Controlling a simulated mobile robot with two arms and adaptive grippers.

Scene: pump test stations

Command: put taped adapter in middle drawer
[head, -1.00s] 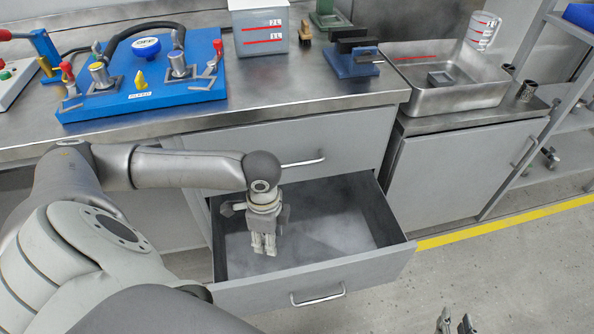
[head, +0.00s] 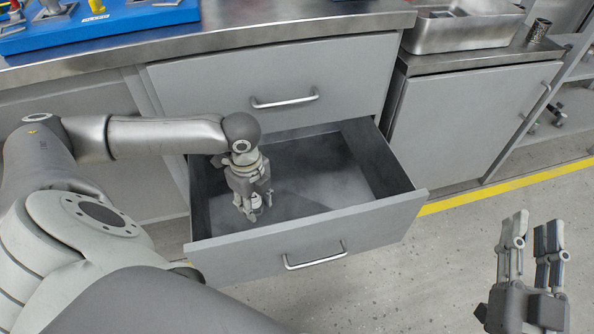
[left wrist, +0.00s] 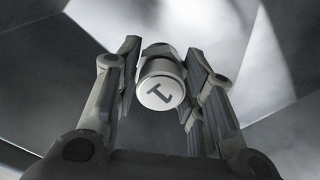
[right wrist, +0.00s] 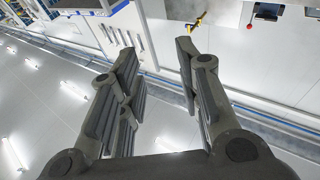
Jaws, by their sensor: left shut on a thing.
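In the head view the gripper points down into the left part of the open drawer (head: 310,240), and the adapter shows only small between the fingers. The gap to the drawer floor cannot be judged. The drawer looks empty otherwise. My right gripper (head: 533,232) is open and empty, right of the drawer.
A closed drawer (head: 225,85) with a bar handle sits directly above the open one, under the steel worktop (head: 230,40). A closed grey cabinet (head: 470,120) stands to the right. The floor right of the drawer is clear, with a yellow line (head: 500,187).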

